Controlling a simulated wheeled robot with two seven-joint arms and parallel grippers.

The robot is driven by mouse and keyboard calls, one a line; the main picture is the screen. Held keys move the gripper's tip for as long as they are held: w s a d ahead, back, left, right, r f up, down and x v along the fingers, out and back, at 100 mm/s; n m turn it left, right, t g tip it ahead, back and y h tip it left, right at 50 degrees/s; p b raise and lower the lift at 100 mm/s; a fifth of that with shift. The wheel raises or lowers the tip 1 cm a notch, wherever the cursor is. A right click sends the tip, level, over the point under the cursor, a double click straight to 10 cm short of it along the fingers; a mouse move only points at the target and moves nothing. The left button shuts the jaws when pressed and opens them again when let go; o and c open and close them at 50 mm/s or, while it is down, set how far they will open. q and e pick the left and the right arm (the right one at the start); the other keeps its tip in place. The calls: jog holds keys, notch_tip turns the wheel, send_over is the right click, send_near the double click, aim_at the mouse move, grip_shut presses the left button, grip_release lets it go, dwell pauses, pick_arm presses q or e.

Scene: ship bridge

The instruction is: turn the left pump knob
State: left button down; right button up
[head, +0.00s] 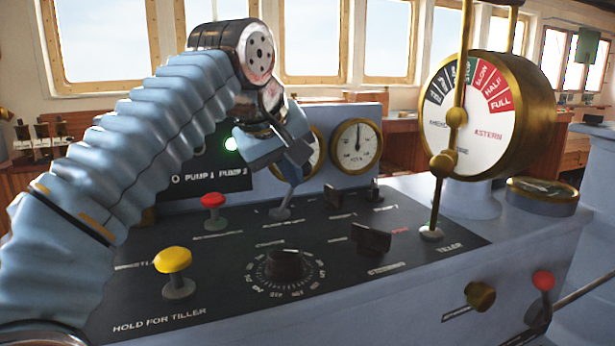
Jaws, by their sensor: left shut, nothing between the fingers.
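Two small black knobs sit side by side at the back right of the dark console panel (210,275). The left one (338,196) appears to be the left pump knob, though its label is too small to read. The right one (375,190) stands close beside it. My left gripper (291,176) is shut and empty. It points down above the back of the panel, to the left of the left knob and apart from it in the picture. It partly hides a gauge and a small metal lever (281,212). My right gripper is not in view.
A larger black bar knob (372,238), a round dial knob (286,264), a red button (213,200) and a yellow button (173,260) stand on the panel. The brass telegraph (528,105) and the upright tiller rod (436,205) rise at the right.

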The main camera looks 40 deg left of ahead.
aim_at(332, 208)
pick_arm(q)
jog(key=b+x, duration=0.1)
jog(key=x, duration=0.6)
jog(key=shift+w+f, duration=0.15)
jog(key=shift+f, duration=0.15)
jog(key=w, duration=0.1)
jog(key=w+d, duration=0.1)
jog(key=w, duration=0.1)
jog(key=shift+w+f, duration=0.1)
jog(key=shift+f, duration=0.05)
jog(key=shift+w+d, duration=0.25)
jog(key=shift+w, duration=0.2)
